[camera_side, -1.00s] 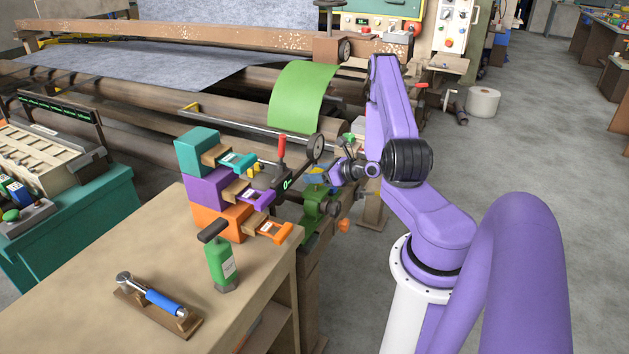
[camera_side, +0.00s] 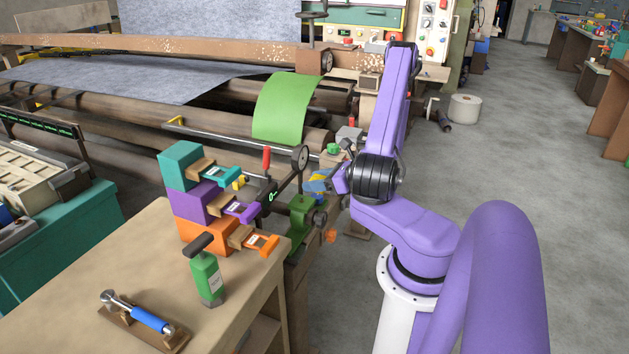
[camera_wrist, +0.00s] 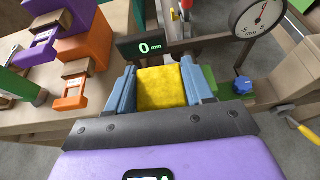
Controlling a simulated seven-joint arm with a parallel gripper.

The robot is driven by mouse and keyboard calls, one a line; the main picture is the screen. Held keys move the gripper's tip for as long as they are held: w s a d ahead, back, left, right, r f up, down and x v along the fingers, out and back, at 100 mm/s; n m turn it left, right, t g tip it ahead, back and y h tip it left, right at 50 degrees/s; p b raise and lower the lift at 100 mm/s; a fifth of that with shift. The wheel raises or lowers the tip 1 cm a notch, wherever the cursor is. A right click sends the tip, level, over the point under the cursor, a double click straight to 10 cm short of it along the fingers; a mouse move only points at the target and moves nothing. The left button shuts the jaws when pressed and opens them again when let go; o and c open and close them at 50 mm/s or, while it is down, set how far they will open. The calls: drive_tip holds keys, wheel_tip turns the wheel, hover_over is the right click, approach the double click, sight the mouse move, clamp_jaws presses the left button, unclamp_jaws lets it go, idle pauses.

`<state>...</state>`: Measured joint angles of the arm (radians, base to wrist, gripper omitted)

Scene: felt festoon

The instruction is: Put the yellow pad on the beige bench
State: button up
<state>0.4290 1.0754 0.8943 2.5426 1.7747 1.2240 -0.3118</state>
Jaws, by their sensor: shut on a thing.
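The yellow pad (camera_wrist: 162,88) is a fuzzy square held between the two blue fingers of my gripper (camera_wrist: 163,90) in the wrist view. It is close in front of a gauge with a display reading 0 mm. In the side view my gripper (camera_side: 322,182) is beside the gauge stand, right of the bench, and a bit of yellow shows at it. The beige bench (camera_side: 130,258) stands at the left front. Its near top is mostly bare. I cannot tell whether the pad touches the gauge.
The dial gauge (camera_side: 300,158) and green clamp (camera_side: 303,212) stand close to my gripper. A green sheet (camera_side: 286,108) hangs behind.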

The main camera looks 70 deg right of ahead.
drive_tip(key=shift+s+a+r, duration=0.3)
drive_tip(key=shift+s+a, duration=0.1)
drive_tip(key=shift+s, duration=0.15)
drive_tip(key=shift+s+a+r, duration=0.3)
drive_tip(key=shift+s+a, duration=0.1)
drive_tip(key=shift+s, duration=0.15)
